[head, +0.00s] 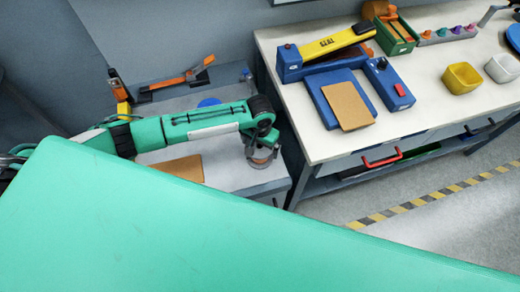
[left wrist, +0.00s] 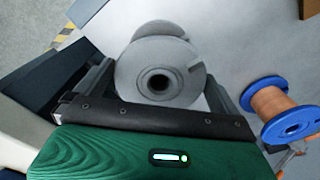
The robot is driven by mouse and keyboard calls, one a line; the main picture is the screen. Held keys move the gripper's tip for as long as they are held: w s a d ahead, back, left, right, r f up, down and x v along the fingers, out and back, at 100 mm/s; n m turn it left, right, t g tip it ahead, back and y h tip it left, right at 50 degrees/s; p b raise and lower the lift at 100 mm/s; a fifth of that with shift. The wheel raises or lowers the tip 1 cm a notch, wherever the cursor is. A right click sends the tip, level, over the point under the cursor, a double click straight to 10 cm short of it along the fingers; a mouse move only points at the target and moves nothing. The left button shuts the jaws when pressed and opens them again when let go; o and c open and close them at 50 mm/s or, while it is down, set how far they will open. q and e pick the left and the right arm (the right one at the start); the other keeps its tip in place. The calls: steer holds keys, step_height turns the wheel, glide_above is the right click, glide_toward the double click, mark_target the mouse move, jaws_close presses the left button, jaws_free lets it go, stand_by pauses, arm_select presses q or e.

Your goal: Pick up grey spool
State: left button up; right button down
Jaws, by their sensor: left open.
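The grey spool (left wrist: 160,72) shows large in the left wrist view, with a round flange and a dark centre hole. My left gripper (left wrist: 158,84) is open, with one finger on each side of the spool. I cannot tell whether either finger touches it. In the head view my left gripper (head: 262,155) is over the right part of the low grey side table (head: 235,172). I cannot make out the grey spool there; my arm and gripper cover that area. My right gripper is not in view.
A blue spool with copper-coloured winding (left wrist: 272,105) lies close to the right finger. A brown board (head: 185,168) lies on the side table, with an orange-and-black tool (head: 180,82) behind. The white workbench (head: 430,105) holds a blue-and-yellow press (head: 325,48) and a yellow bowl (head: 462,78).

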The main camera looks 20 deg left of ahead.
arm_select(q)
steer(key=shift+f, duration=0.1)
steer(key=c, duration=1.2)
steer(key=shift+w, duration=0.1)
steer(key=shift+c, duration=0.4)
steer(key=shift+r, duration=0.2)
